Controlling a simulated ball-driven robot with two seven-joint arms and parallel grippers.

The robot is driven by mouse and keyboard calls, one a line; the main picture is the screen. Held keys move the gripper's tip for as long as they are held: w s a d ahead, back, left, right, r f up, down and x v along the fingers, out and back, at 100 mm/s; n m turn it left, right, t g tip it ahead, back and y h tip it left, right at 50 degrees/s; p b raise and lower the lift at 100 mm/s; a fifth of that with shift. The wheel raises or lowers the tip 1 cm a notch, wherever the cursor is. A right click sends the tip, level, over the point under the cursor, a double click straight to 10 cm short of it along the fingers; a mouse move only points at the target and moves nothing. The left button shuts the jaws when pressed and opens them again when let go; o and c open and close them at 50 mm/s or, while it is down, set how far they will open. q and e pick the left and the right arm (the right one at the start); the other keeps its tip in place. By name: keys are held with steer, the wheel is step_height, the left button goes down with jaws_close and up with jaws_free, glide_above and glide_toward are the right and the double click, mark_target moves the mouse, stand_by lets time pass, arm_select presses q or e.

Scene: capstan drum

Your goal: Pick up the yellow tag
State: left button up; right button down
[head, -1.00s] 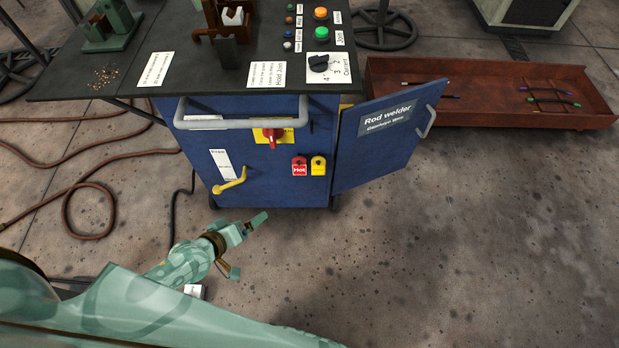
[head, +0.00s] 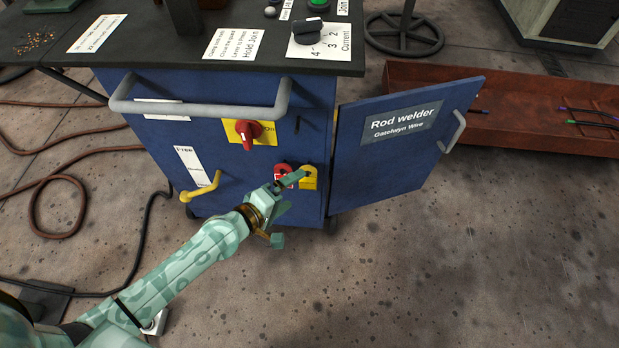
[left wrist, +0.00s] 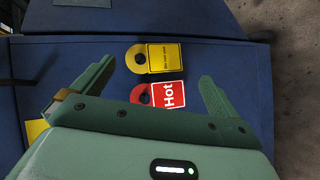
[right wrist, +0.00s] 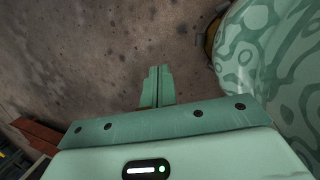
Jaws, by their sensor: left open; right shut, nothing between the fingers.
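The yellow tag (head: 309,177) hangs on the blue front of the rod welder cabinet, right of the red "Hot" tag (head: 283,172). In the left wrist view the yellow tag (left wrist: 164,57) lies ahead of the fingers, above the red tag (left wrist: 168,96). My left gripper (head: 285,205) is open in front of the cabinet, close to the tags; its fingers partly cover the red one. In the left wrist view the open fingers (left wrist: 150,85) stand on either side of the red tag. My right gripper (right wrist: 157,72) is shut and empty over bare floor.
The cabinet's open blue door (head: 400,145) swings out at right. A yellow crank handle (head: 48,190) and red switch (head: 246,132) are on the front, under a grey rail (head: 200,112). A rust-coloured tray (head: 520,125) lies at right.

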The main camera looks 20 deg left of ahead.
mark_target(306, 180)
arm_select(q)
steer(key=b+x, duration=0.1)
steer(key=x, duration=0.2)
steer(key=shift+a+f, duration=0.1)
steer(key=b+x, duration=0.1)
steer(key=x, duration=0.1)
steer(key=shift+w+f+b, duration=0.15)
steer(key=shift+w+b, duration=0.15)
steer(key=shift+w, duration=0.25)
steer(key=shift+r, duration=0.2)
steer(key=c, duration=0.7)
steer(key=shift+s+f, duration=0.1)
steer(key=shift+c, duration=0.8)
arm_select(e)
steer(key=w+a+r+t, duration=0.1)
steer(key=w+a+r, duration=0.1)
steer(key=w, duration=0.2)
steer(key=shift+w+a+r+t+y, duration=0.25)
steer(key=shift+w+r+t+y, duration=0.05)
steer(key=shift+w+r+y, duration=0.1)
